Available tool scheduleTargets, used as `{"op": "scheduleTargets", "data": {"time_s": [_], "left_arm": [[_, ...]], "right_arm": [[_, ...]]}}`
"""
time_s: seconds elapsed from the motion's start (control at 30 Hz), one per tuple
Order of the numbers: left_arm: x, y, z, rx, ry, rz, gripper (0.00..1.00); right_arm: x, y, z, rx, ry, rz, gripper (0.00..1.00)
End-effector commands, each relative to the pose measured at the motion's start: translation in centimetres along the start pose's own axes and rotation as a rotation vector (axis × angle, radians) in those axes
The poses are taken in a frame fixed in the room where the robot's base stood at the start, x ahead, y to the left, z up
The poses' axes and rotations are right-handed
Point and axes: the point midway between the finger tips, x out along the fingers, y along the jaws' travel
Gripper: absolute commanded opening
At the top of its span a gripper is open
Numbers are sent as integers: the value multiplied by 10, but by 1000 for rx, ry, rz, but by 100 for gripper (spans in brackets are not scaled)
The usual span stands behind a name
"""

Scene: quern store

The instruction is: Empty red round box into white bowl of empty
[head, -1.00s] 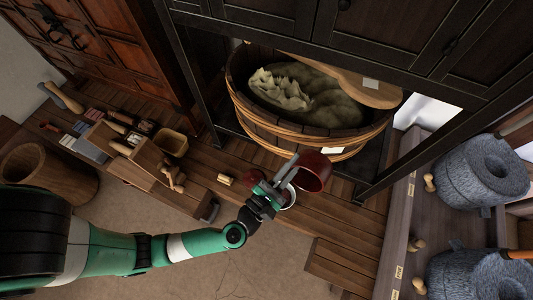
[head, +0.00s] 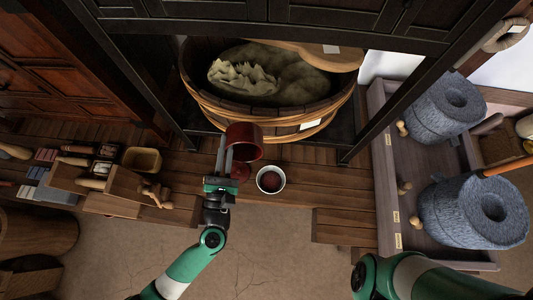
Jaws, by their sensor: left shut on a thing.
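My left gripper (head: 224,158) is shut on the red round box (head: 244,139) by its left side. It holds the box in front of the wooden tub, up and left of the white bowl (head: 261,186) in the picture. The box looks tilted; I cannot tell whether anything is in it. The white bowl stands on the plank bench, with something dark red inside it. A small round red piece (head: 241,172) lies just left of the bowl, partly behind the gripper. My right arm shows at the bottom right; its gripper is out of view.
The wooden tub (head: 285,120) with a sack stands behind the bench under a dark cabinet. Wooden boxes, a yellow container (head: 142,159) and small tools lie at the left. Stone querns (head: 473,212) stand in a tray at the right. The bench right of the bowl is clear.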

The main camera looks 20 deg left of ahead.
Motion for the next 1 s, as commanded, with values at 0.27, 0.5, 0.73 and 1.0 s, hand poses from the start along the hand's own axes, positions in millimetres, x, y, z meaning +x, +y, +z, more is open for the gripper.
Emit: {"op": "scheduleTargets", "data": {"time_s": [0.27,0.5,0.73,1.0], "left_arm": [[5,10,25,-1,-2,1,0],[10,21,51,0,-2,1,0],[14,30,74,-1,-2,1,0],[14,30,73,-1,-1,1,0]], "right_arm": [[19,0,-18,0,0,0,50],[39,0,-36,0,0,0,50],[57,0,-53,0,0,0,50],[57,0,-52,0,0,0,50]]}}
